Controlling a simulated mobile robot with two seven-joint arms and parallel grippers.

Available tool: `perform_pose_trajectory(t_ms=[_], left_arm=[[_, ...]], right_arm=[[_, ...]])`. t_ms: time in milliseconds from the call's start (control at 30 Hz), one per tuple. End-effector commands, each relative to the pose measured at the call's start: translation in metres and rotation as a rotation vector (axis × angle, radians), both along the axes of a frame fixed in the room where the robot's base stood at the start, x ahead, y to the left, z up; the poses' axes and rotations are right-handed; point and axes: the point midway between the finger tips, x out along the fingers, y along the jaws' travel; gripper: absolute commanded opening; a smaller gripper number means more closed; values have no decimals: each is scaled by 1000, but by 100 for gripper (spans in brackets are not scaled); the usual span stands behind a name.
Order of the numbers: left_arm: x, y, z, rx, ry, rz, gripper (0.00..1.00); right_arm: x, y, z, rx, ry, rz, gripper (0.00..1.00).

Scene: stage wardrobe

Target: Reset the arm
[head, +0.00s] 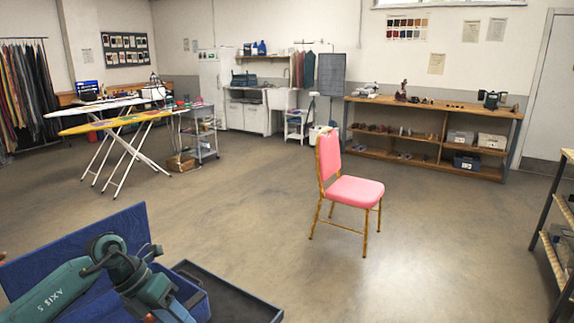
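My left arm, teal with dark joints, comes in at the lower left and bends down toward the bottom edge. No gripper fingers show on it, so my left gripper is out of view. My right arm and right gripper do not show at all. The arm is in front of a blue open box (90,240) with a raised back panel, and hides part of it. I cannot tell whether the arm touches the box.
A dark tray (235,297) lies right of the box. A pink chair (352,191) stands mid-floor with clear floor around it. Ironing boards (110,121), a trolley (203,140) and a clothes rack (25,90) are at left. A wooden shelf (432,103) is at back; another rack (553,235) is at right.

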Motion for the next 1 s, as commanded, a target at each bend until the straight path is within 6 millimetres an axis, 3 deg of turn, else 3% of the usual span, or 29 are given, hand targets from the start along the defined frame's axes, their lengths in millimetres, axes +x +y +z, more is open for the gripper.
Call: perform_pose_trajectory(t_ms=[33, 100, 200, 300, 367, 467, 567, 700, 833, 1000], left_arm=[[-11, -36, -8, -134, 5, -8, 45], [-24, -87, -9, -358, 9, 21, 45], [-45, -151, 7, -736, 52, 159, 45], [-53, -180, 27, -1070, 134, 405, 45], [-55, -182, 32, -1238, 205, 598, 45], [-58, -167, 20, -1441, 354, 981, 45], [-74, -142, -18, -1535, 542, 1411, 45], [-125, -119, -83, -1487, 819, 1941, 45], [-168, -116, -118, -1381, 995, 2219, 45], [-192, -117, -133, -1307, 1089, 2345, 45]], right_arm=[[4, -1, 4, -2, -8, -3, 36], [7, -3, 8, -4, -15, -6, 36], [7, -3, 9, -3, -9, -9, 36], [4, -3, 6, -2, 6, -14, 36], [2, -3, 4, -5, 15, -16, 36], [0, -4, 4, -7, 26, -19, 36], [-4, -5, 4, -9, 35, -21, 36], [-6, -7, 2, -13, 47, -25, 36], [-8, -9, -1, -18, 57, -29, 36], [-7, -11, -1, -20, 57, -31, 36]])
